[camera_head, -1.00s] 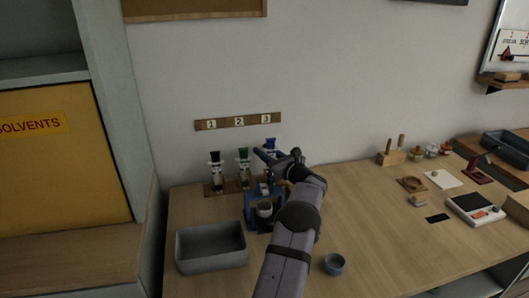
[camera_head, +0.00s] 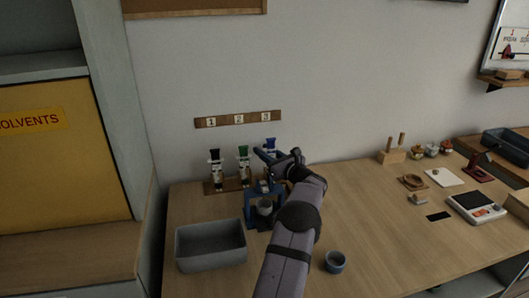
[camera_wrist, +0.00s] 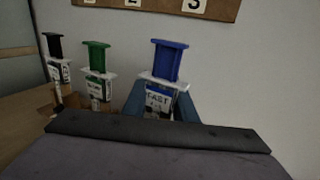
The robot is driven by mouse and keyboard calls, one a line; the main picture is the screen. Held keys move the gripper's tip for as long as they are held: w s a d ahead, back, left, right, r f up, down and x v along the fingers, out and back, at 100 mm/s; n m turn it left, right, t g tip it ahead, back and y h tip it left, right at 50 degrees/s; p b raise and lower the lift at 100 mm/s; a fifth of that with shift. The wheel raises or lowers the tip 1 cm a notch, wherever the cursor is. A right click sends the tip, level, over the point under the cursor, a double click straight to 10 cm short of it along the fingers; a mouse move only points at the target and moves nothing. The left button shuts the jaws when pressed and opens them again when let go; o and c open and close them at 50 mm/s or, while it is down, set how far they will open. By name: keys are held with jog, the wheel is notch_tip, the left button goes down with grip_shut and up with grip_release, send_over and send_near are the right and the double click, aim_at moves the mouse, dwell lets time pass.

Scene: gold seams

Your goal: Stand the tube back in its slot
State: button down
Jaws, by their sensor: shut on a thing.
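The blue-topped tube (camera_wrist: 168,62), with a white collar and a label reading "FAST", stands roughly upright between the blue fingers of my gripper (camera_wrist: 160,103). My gripper is shut on it. In the head view its blue top (camera_head: 270,143) shows just above my gripper (camera_head: 268,157), at the right end of the tube row, below the number 3. A green-topped tube (camera_head: 243,167) and a black-topped tube (camera_head: 215,170) stand to its left in a wooden rack (camera_head: 208,189). The blue tube's lower end and its slot are hidden, so I cannot tell whether it is seated.
A number strip (camera_head: 239,119) is on the wall behind. A blue stand (camera_head: 250,209) holding a grey cup is in front of the rack. A grey bin (camera_head: 211,256) is front left and a small cup (camera_head: 335,262) front right. The table right of my arm has clear room.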

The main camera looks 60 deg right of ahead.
jog(key=shift+f+b, duration=0.75)
jog(key=shift+b, duration=0.15)
dwell(0.7)
dwell(0.3)
jog(key=c, duration=1.4)
grip_release()
jog(key=shift+o, duration=0.2)
jog(key=shift+f+b, duration=0.25)
jog(key=shift+b, duration=0.05)
jog(key=shift+o, duration=0.7)
jog(key=shift+s, duration=0.2)
jog(key=shift+s+a, duration=0.15)
jog(key=shift+s, duration=0.2)
jog(key=shift+b+v, duration=0.4)
jog(key=shift+v, duration=1.55)
